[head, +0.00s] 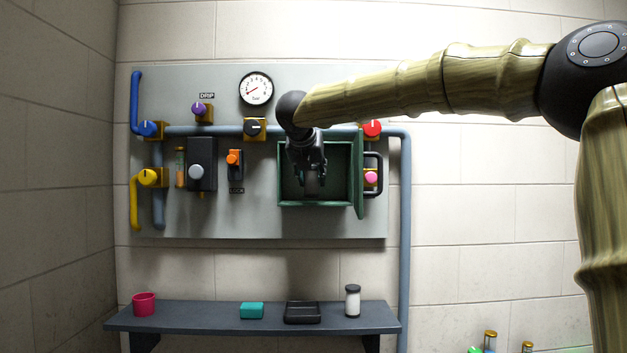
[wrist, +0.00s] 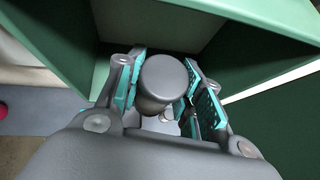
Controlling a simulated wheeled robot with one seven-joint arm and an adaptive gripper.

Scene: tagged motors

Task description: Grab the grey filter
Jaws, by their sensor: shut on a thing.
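The grey filter (wrist: 165,80) is a dark grey cylinder with a round end, seen between the fingers in the wrist view. My gripper (wrist: 162,95) is shut on it, with teal finger pads on both sides. In the head view my gripper (head: 308,172) reaches into the open green box (head: 342,203) on the wall panel. The filter (head: 311,185) shows there as a dark shape between the fingers, partly hidden by them. The box's inside wall (wrist: 270,20) is close around the gripper in the wrist view.
The green box's door (head: 358,175) stands open on the right. A black knob (head: 255,129), an orange lock handle (head: 235,158) and a red knob (head: 372,128) are near the box. Below, a shelf (head: 200,317) holds a pink cup (head: 144,304), teal block (head: 252,310), black tray (head: 302,319) and white jar (head: 352,300).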

